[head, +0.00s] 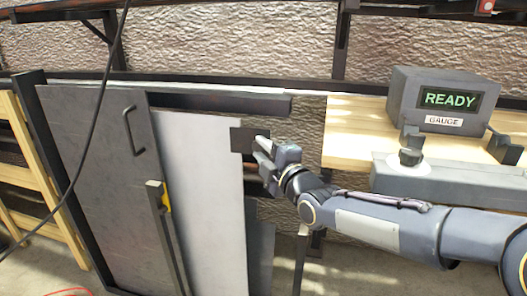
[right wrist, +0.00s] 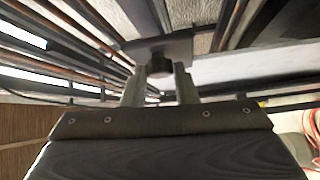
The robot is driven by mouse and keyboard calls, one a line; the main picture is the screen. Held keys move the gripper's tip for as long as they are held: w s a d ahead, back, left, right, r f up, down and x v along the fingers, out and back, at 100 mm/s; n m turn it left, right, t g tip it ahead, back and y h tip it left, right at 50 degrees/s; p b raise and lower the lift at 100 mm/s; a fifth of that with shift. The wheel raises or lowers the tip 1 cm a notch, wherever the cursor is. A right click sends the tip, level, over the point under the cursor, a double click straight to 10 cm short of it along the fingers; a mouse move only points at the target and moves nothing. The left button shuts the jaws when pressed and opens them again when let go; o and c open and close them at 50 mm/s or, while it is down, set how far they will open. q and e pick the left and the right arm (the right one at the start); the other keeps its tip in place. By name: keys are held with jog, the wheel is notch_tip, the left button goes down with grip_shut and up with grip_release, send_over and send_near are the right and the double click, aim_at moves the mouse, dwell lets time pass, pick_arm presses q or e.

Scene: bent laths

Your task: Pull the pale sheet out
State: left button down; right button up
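The pale sheet (head: 212,205) stands upright in a dark frame, partly hidden behind a grey panel (head: 100,170) on its left. A dark square plate (head: 240,140) is at the sheet's upper right edge. My right gripper (head: 261,148) is at this plate, coming from the right. In the right wrist view, a short dark knob (right wrist: 159,66) on a dark plate (right wrist: 185,48) shows between the tips of my right gripper (right wrist: 161,72). The knob nearly fills the gap; I cannot tell whether the fingers press on it. My left gripper is not in view.
The grey panel has a handle (head: 131,130). A bar with a yellow part (head: 165,197) stands in front of the panel and sheet. At right, a gauge box (head: 445,100) reading READY sits on a wooden top (head: 350,130). A black cable hangs at left.

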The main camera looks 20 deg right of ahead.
jog(key=o, duration=0.4)
jog(key=p+v, duration=0.1)
jog(key=v, duration=0.6)
jog(key=shift+s, duration=0.45)
